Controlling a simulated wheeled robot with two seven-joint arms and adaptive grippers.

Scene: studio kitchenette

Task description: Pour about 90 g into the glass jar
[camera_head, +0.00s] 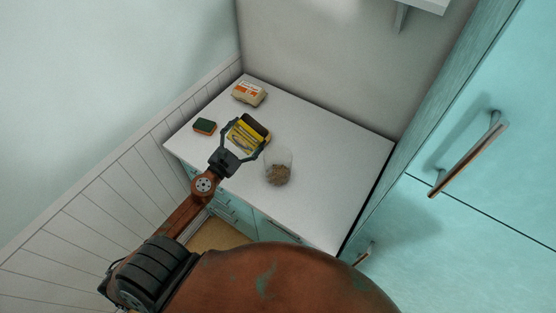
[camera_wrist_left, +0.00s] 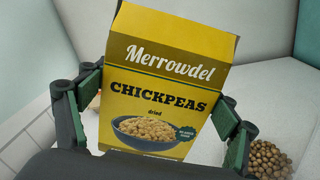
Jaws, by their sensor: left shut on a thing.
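A yellow box of dried chickpeas (camera_head: 243,139) is between the fingers of my left gripper (camera_head: 246,139), which is shut on it. In the left wrist view the box (camera_wrist_left: 160,75) shows its printed front, a little tilted, with green finger pads at both sides. The clear glass jar (camera_head: 279,168) stands on the white counter just right of the box. It holds some tan chickpeas at its bottom, which also show at the lower right of the left wrist view (camera_wrist_left: 268,160). My right gripper is in neither view.
A sponge (camera_head: 205,126) lies on the counter left of the box. A carton with an orange and white label (camera_head: 249,93) stands at the back corner. The white counter (camera_head: 335,160) is clear right of the jar. A teal cabinet with a long handle (camera_head: 470,155) rises at the right.

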